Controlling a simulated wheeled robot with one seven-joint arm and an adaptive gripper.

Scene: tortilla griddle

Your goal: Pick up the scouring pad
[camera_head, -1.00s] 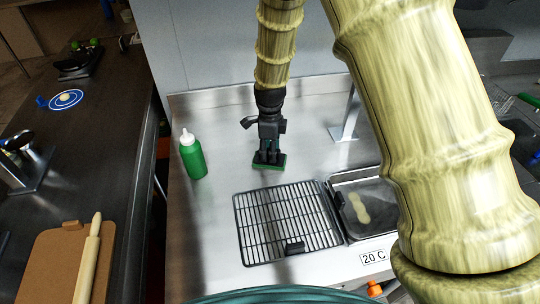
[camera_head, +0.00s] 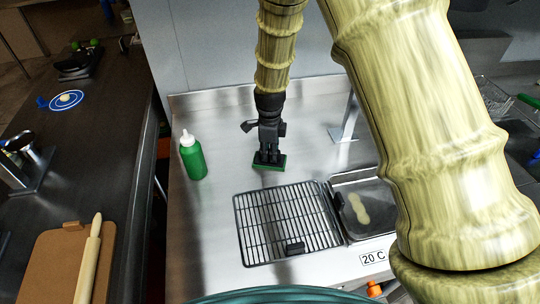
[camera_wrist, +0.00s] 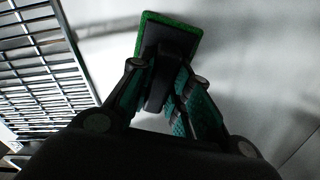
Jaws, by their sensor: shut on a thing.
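The scouring pad (camera_head: 281,167) is a green rectangular pad with a dark holder on top. It is at the metal counter behind the wire rack. My gripper (camera_head: 268,157) points down over it with its fingers closed on the dark holder. In the wrist view the pad (camera_wrist: 196,27) shows as a green-edged block past my fingers, and my gripper (camera_wrist: 160,95) has a finger on each side of the dark handle. Whether the pad's underside touches the counter cannot be told.
A green squeeze bottle (camera_head: 193,158) stands to the left of the pad. A wire rack (camera_head: 285,225) and a griddle pan (camera_head: 362,205) lie in front. A metal post (camera_head: 347,118) stands to the right. The steel counter (camera_head: 215,205) is clear around the pad.

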